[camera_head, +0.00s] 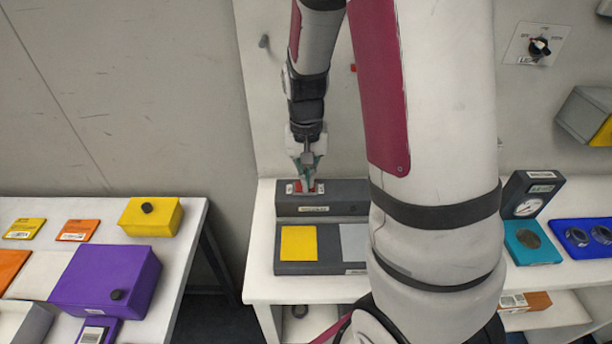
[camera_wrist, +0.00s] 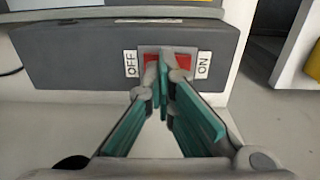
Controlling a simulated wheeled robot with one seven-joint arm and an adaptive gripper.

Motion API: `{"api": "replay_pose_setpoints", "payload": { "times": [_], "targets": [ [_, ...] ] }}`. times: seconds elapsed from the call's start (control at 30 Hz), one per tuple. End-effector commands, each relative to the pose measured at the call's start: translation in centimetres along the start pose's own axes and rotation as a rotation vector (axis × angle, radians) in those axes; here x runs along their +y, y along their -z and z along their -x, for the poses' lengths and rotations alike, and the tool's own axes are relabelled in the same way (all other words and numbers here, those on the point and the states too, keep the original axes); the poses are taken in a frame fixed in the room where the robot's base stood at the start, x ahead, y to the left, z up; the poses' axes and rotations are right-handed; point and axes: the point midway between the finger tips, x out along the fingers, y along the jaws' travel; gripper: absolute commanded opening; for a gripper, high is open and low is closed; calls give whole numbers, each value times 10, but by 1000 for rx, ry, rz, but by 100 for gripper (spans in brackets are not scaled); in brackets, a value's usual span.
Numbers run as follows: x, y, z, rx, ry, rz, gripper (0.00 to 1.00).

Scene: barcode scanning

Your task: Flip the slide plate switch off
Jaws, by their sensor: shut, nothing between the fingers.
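The slide plate switch is a red rocker (camera_wrist: 152,62) in a light frame on the dark grey box (camera_wrist: 80,52). In the wrist view the OFF label (camera_wrist: 131,64) is on its left and the ON label (camera_wrist: 203,65) on its right. My gripper (camera_wrist: 164,60) is shut and empty, its fingertips in front of the switch's middle and hiding part of it. I cannot tell whether they touch it or which side is pressed. In the head view my gripper (camera_head: 307,184) points down at the red switch (camera_head: 318,187) on top of the grey box (camera_head: 345,196).
A lower grey block with a yellow square (camera_head: 299,243) and a pale plate (camera_head: 354,242) is in front of the box on the white table (camera_head: 262,285). My arm hides the table's middle. Teal (camera_head: 533,243) and blue (camera_head: 585,237) holders are at right; a purple box (camera_head: 108,280) is at left.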

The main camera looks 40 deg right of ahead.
Motion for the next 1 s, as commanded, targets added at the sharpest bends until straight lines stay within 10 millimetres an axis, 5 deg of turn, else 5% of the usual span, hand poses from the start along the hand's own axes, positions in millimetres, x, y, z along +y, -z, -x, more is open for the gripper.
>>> {"api": "replay_pose_setpoints", "payload": {
  "times": [0.77, 1.0],
  "targets": [
    [-19, -4, -6, -13, -3, 4, 0],
    [-12, -7, 11, -9, -2, 2, 0]
  ]
}}
